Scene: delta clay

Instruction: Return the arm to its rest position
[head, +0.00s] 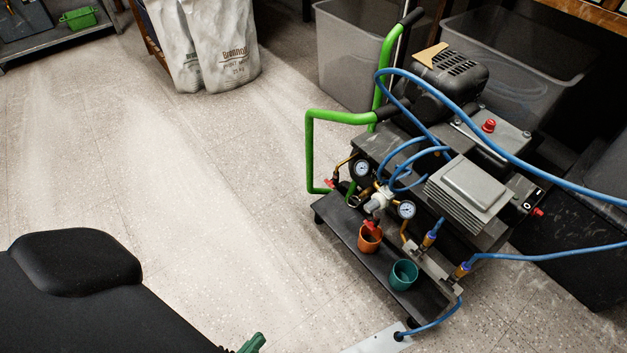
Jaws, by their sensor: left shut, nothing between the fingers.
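The tip of my left gripper (252,343), dark green, just shows at the bottom edge, left of centre. It is shut and empty, and most of it is cut off by the frame. It appears clear of the compressor cart (440,190) to its right. The large black rounded shape at the lower left appears to be part of my own body. My right gripper is not in view.
The cart has a green handle (308,150), gauges, blue hoses (550,165), and an orange cup (369,238) and a teal cup (403,275) on its front shelf. Sacks (215,45) and grey bins (345,55) stand behind. Floor at left centre is clear.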

